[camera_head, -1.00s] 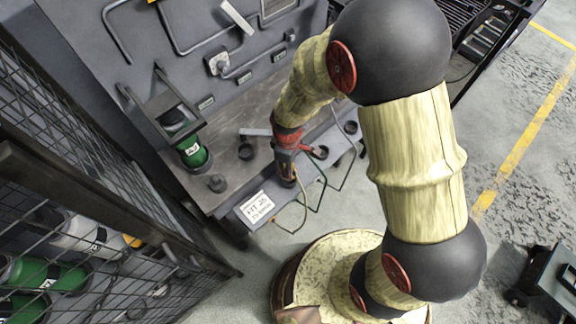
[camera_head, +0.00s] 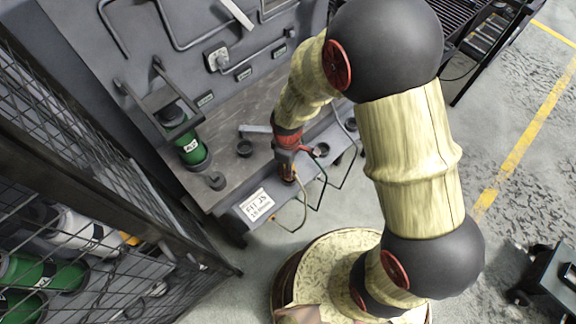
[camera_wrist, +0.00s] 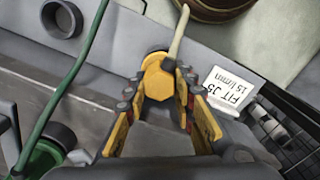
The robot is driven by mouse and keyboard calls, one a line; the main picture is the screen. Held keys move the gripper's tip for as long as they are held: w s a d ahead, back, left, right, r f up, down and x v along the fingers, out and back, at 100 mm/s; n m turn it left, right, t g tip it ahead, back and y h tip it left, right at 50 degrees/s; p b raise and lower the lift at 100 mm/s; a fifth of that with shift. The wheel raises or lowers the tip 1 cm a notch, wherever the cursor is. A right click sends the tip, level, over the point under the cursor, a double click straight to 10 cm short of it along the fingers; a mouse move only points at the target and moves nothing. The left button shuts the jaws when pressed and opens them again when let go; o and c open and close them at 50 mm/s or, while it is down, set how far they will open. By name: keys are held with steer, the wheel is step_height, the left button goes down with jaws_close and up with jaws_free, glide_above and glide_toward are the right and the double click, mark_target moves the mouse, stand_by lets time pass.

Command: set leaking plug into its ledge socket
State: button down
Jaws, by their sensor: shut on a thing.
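My gripper (camera_head: 287,170) is at the front edge of the grey ledge (camera_head: 228,160), pointing down. In the wrist view, my gripper (camera_wrist: 158,100) has its yellow-padded fingers on either side of a yellow plug (camera_wrist: 157,76) with a pale hose (camera_wrist: 179,32), and it is shut on this plug. The hose hangs in front of the ledge. A dark ring-shaped socket (camera_wrist: 62,18) lies to the left of the plug, apart from it. The fingers hide the plug's lower end, so I cannot tell whether it touches a socket. No leak is visible.
A white label (camera_head: 257,206) marks the ledge front. A green bottle (camera_head: 191,149) stands in a holder at the back left. A green hose (camera_wrist: 72,75) runs close beside my gripper. A mesh cage (camera_head: 75,130) stands left.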

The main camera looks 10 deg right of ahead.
steer(key=shift+f+b, duration=0.5)
steer(key=shift+f, duration=0.35)
steer(key=c, duration=1.4)
jaws_free()
step_height(320, 180, up, 12)
steer(key=shift+s+m, duration=0.2)
steer(key=shift+m, duration=0.3)
steer(key=s+d+r+m+t, duration=0.2)
steer(key=s+d+r+m, duration=0.1)
steer(key=r, duration=0.5)
steer(key=s+d+r+m+t, duration=0.1)
steer(key=s+d+r+m, duration=0.3)
steer(key=r, duration=0.4)
steer(key=s+d+r+m+t, duration=0.2)
steer(key=s+d+r+m, duration=0.2)
steer(key=r, duration=0.4)
steer(key=shift+s+d+t, duration=0.3)
steer(key=shift+s+d, duration=0.15)
steer(key=shift+d, duration=0.15)
